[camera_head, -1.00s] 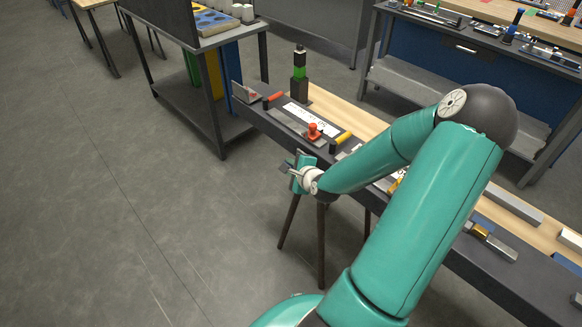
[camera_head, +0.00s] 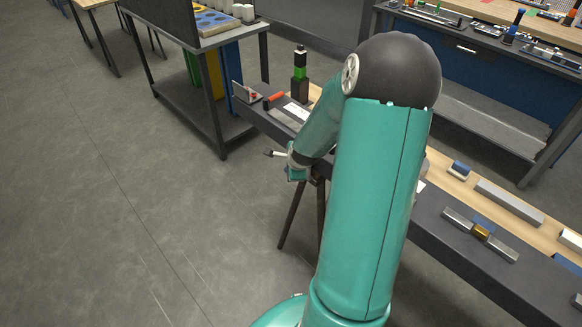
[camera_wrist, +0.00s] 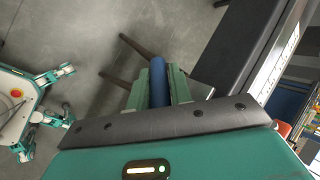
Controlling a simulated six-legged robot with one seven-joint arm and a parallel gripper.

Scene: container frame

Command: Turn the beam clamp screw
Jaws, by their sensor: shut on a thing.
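My gripper (camera_wrist: 157,74) shows in the wrist view with its two green fingers closed on a blue rod (camera_wrist: 158,88). The rod lies between the fingers and points away from the palm. In the head view my gripper (camera_head: 279,155) is at the near side of the long dark-edged bench, above the floor, and its small tip points left. The blue rod cannot be made out there. I cannot tell whether it is the clamp screw's handle, and no beam clamp can be clearly picked out. My arm hides the middle of the bench.
The bench (camera_head: 437,222) carries a black and green post (camera_head: 299,75), an orange-red handled tool (camera_head: 274,97) and a metal bar with a brass block (camera_head: 481,232). A grey shelf cart (camera_head: 205,95) stands behind. Open floor (camera_head: 110,200) lies to the left.

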